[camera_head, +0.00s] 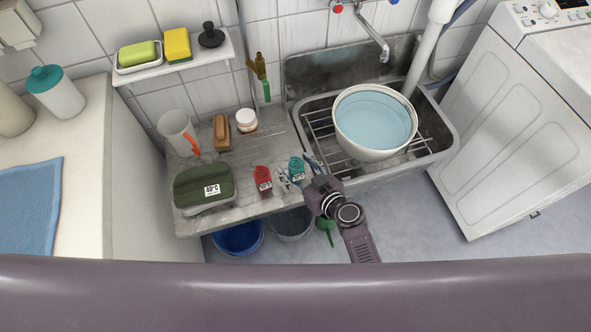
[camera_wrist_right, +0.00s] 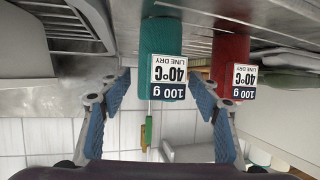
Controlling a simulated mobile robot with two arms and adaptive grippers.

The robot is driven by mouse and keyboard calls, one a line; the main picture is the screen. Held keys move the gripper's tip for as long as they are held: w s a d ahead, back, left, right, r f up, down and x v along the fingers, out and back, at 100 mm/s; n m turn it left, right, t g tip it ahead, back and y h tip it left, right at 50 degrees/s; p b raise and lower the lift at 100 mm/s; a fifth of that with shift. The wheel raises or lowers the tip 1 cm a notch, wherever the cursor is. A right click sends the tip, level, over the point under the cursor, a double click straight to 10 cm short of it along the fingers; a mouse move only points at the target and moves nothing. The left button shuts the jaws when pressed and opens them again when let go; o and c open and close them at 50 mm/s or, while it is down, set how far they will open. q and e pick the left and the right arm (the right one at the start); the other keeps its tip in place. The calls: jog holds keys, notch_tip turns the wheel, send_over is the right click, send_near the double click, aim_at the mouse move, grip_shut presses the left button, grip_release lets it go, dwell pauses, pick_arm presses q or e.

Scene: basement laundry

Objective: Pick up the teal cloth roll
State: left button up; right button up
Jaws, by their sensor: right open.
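The teal cloth roll (camera_head: 297,167) lies on the grey counter beside the sink, with a white label reading 100 g, 40°C, line dry on its end. It also shows in the right wrist view (camera_wrist_right: 162,45), ahead and centred between the fingers. My right gripper (camera_head: 299,177) is open at the counter's front edge, one finger to each side of the roll's near end. In the right wrist view the fingers (camera_wrist_right: 160,92) are spread wide with nothing held. I cannot tell whether they touch the roll. My left gripper is not in view.
A red roll (camera_head: 262,179) lies close left of the teal one. A green lidded box (camera_head: 203,188), a brown brush (camera_head: 222,133), a white jar (camera_head: 246,120) and a pitcher (camera_head: 176,131) stand farther left. A water-filled basin (camera_head: 375,122) sits over the sink to the right.

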jog(key=c, duration=1.3)
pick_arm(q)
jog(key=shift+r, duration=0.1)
pick_arm(e)
jog(key=shift+r, duration=0.15)
jog(key=shift+c, duration=0.2)
